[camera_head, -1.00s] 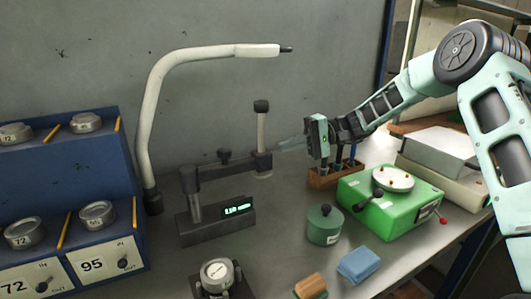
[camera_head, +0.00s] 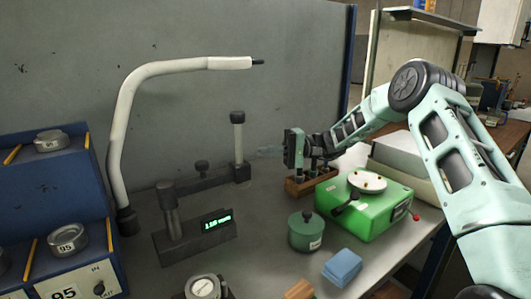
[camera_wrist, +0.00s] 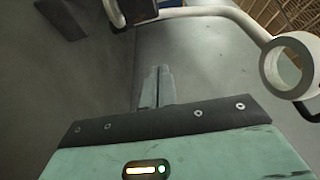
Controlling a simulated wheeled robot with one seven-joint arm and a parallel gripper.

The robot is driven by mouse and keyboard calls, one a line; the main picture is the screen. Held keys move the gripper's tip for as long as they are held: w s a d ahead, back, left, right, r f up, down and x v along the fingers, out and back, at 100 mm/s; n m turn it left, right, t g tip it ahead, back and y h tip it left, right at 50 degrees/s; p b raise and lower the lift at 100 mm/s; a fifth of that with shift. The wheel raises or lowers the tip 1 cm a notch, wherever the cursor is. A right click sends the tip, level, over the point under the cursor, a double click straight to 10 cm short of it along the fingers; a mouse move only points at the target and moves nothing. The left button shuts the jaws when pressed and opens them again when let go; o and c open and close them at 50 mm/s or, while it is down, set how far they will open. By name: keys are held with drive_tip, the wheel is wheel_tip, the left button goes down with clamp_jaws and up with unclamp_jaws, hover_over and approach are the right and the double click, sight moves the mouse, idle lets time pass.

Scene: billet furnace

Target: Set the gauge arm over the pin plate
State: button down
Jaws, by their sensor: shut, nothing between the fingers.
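The gauge stand (camera_head: 193,241) has a dark base with a lit green display and a post. Its dark gauge arm (camera_head: 205,183) runs level to the right from the post and ends at an upright pale probe with a dark cap (camera_head: 238,148). The pin plate (camera_head: 367,181) is a pale disc with small brass pins, on a green box (camera_head: 372,215) farther right; the arm is not over it. My gripper (camera_head: 264,151) points left, just right of the probe; I cannot tell whether they touch. Its fingers are together and empty in the wrist view (camera_wrist: 156,86).
A bent white pipe (camera_head: 122,130) arches behind the stand. A wooden rack (camera_head: 312,183) stands under my gripper. A green lidded pot (camera_head: 305,232) and blue block (camera_head: 342,267) are in front of the green box. Blue weight cabinets (camera_head: 45,185) stand left.

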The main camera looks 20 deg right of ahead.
drive_tip(key=s+a+p, duration=0.3)
drive_tip(key=a, duration=0.4)
drive_tip(key=shift+d, duration=0.1)
idle(0.5)
